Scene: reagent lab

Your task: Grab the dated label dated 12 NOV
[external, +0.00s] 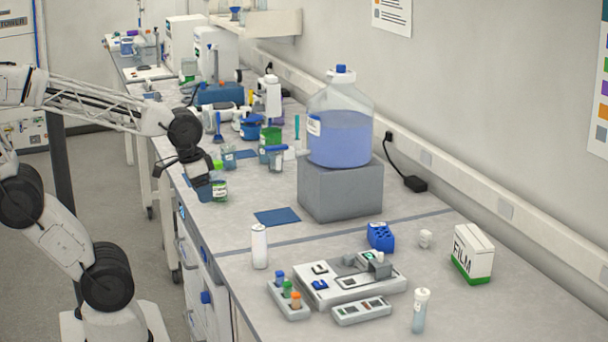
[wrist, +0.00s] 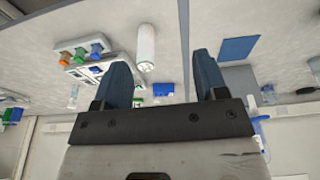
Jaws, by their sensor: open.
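I cannot make out the label dated 12 NOV; no date is readable in either view. A grey tray (external: 350,282) on the near bench holds small dark, green and blue pieces, too small to identify. It also shows at the upper left of the wrist view (wrist: 92,72). My gripper (external: 194,170) is over the left edge of the bench, beside some jars, in the external view. In the wrist view its two blue-grey fingers (wrist: 162,62) are apart with nothing held between them. The fingers hide part of the bench behind them.
A white cylinder (external: 260,246) stands left of the tray, near a small rack with coloured caps (external: 288,300). A big blue-liquid bottle (external: 340,135) stands on a grey block (external: 340,190). A FILM box (external: 472,255) is at right. A flat blue mat (external: 277,217) lies nearby.

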